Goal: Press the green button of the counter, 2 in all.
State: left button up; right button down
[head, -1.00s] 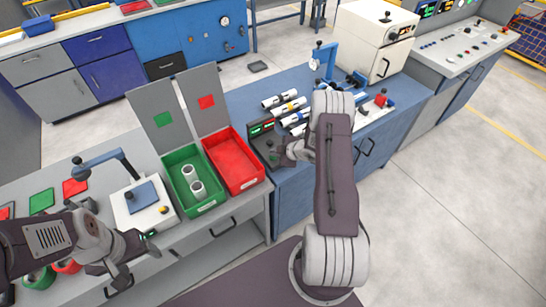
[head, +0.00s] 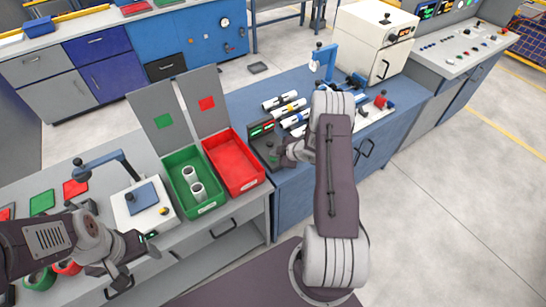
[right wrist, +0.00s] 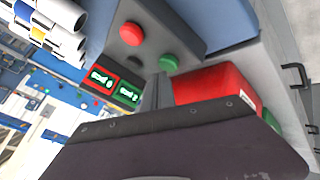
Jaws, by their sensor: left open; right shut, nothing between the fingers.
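The counter (head: 257,142) is a dark grey box at the left end of the blue bench, with a red and a green display. In the right wrist view its red button (right wrist: 132,34) and green button (right wrist: 168,62) show, with the red display (right wrist: 102,78) and green display (right wrist: 128,93) beside them; I cannot read the digits surely. My right gripper (right wrist: 158,88) is shut and empty, its tips close to the green button; I cannot tell whether they touch it. My left gripper (head: 152,244) is open and empty, in front of the grey bench.
A green bin (head: 208,207) with two upright pipe pieces and a red bin (head: 246,185) stand left of the counter. Several white pipes (head: 285,99) lie behind it. A white device (head: 125,213) with a blue pad stands near my left gripper.

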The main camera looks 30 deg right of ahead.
aim_at(275, 159)
jog(key=shift+r, duration=0.35)
notch_tip(275, 159, up, 5)
jog(key=p, duration=0.4)
jog(key=shift+r, duration=0.1)
dwell(0.6)
